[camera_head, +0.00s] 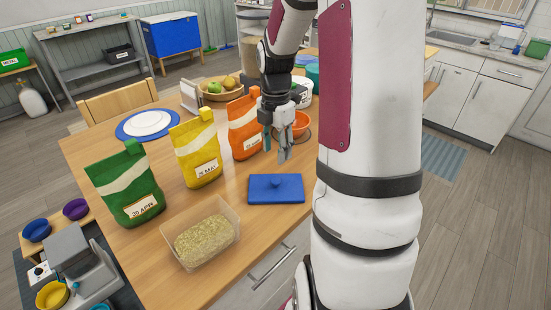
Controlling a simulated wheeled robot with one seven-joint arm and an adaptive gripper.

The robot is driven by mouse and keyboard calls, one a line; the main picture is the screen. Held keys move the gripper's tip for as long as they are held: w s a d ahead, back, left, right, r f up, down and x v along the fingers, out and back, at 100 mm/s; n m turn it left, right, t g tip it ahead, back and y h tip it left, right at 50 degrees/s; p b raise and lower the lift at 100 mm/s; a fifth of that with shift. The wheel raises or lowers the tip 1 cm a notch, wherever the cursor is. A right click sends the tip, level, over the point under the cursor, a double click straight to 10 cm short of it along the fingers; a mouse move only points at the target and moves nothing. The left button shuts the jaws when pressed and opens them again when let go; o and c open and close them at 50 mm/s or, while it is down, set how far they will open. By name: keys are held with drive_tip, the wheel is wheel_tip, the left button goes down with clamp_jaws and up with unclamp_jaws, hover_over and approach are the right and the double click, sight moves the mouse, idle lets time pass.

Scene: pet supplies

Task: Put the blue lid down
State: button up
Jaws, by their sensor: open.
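My gripper (283,156) is above and slightly behind the lid, pointing down. Its fingers are open, with nothing between them, and apart from the lid. An open clear container (225,228) with tan-green grainy contents stands to the left of the lid, its top uncovered.
Green (126,186), yellow (195,152) and orange (244,126) bags stand in a row behind the container and lid. An orange bowl (300,125) sits behind my gripper. A blue-rimmed plate (148,124) and a fruit bowl (221,91) are farther back. Bare tabletop surrounds the lid.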

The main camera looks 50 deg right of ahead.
drive_tip(key=s+a+r+m+t+h, duration=0.1)
drive_tip(key=s+a+r+m+t, duration=0.1)
drive_tip(key=a+r+m, duration=0.75)
drive_tip(key=s+a+r+m+t, duration=0.1)
drive_tip(key=s+a+r+m, duration=0.3)
drive_tip(key=a, duration=0.3)
drive_tip(key=s+a+r+m+t+y, duration=0.1)
drive_tip(key=s+a+r+m+t, duration=0.1)
drive_tip(key=s+a+r+m, duration=0.2)
drive_tip(key=s+a, duration=0.3)
drive_tip(key=a, duration=0.1)
drive_tip(key=shift+s+a, duration=0.2)
drive_tip(key=shift+s, duration=0.1)
drive_tip(key=shift+d+m, duration=0.1)
drive_tip(key=shift+m, duration=0.15)
